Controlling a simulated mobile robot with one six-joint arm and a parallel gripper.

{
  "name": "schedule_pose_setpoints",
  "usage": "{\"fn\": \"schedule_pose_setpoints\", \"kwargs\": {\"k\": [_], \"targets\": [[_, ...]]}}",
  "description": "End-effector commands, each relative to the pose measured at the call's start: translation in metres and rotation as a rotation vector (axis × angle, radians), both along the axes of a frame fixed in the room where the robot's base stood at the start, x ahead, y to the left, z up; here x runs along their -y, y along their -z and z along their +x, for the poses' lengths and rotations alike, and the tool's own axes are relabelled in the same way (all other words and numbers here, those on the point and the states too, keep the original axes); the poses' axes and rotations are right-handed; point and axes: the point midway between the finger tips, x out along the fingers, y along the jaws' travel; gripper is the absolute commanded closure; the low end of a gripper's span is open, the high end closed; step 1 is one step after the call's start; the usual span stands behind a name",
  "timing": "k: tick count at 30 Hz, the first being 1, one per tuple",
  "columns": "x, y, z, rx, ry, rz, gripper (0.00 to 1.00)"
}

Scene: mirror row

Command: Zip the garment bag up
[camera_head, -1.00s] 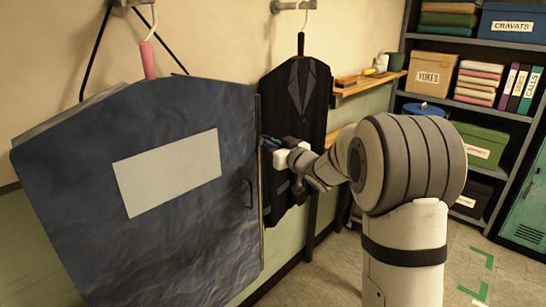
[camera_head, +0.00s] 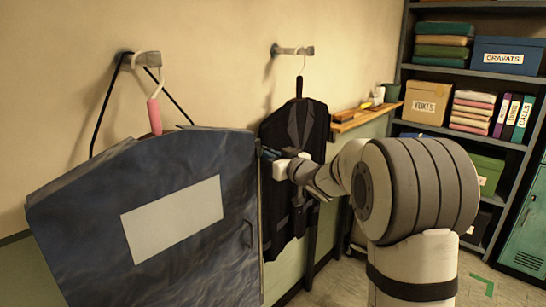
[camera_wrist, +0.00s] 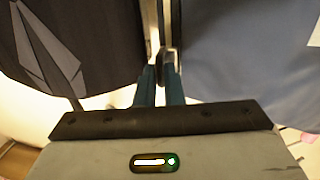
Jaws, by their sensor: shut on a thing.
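The blue garment bag (camera_head: 95,215) hangs at the left from a hanger with a pink neck (camera_head: 154,115); a pale blank panel (camera_head: 172,218) is on its front. My gripper (camera_head: 268,153) is at the upper part of the bag's right edge. In the wrist view, my gripper (camera_wrist: 160,80) has its teal fingers close together on a small dark piece, seemingly the zip pull (camera_wrist: 165,58). The bag's blue side (camera_wrist: 250,60) is to the right of it there. The zip track is mostly hidden.
A dark suit (camera_head: 290,190) hangs from another wall hook (camera_head: 292,50), just behind my gripper. A wooden shelf (camera_head: 355,118) is on the wall beyond. Shelving with boxes such as a yokes box (camera_head: 427,103) stands at the right, beside a green locker (camera_head: 525,230).

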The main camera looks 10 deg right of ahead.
Motion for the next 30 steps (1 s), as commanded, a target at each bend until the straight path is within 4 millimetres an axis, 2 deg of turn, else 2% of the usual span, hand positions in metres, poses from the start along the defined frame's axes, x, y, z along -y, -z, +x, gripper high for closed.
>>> {"fn": "schedule_pose_setpoints", "kwargs": {"k": [1, 9, 17, 30], "targets": [[0.001, -0.009, 0.001, 0.015, 0.002, 0.006, 0.91], [0.000, -0.007, 0.000, 0.013, 0.000, 0.004, 0.71], [0.001, -0.005, -0.002, 0.010, 0.000, 0.003, 0.71], [0.035, -0.005, -0.057, 0.011, 0.001, 0.003, 0.71]]}}
